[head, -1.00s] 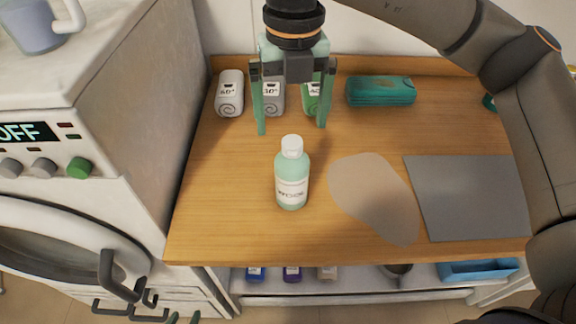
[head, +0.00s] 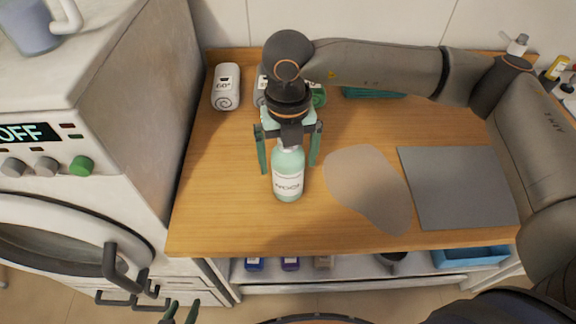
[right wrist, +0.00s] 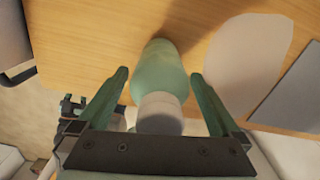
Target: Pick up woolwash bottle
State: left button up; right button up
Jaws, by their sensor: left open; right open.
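The woolwash bottle (head: 288,178), pale green with a white label, stands upright on the wooden counter. My right gripper (head: 287,168) is open over the bottle's upper part, its green fingers on either side and apart from it. The palm hides the cap in the head view. In the right wrist view, the bottle (right wrist: 158,75) with its white cap (right wrist: 160,113) lies between the open fingers of the right gripper (right wrist: 163,75). My left gripper (head: 182,313) shows only as green fingertips at the bottom edge of the head view, apart and empty, below the counter.
A white rolled towel (head: 226,88) lies at the back left of the counter (head: 225,215). A beige patch (head: 365,185) and a grey mat (head: 458,188) lie right of the bottle. The washing machine (head: 120,150) stands left. A blue tray (head: 470,257) sits on the shelf below.

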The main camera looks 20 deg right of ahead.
grip_shut()
dwell(0.8)
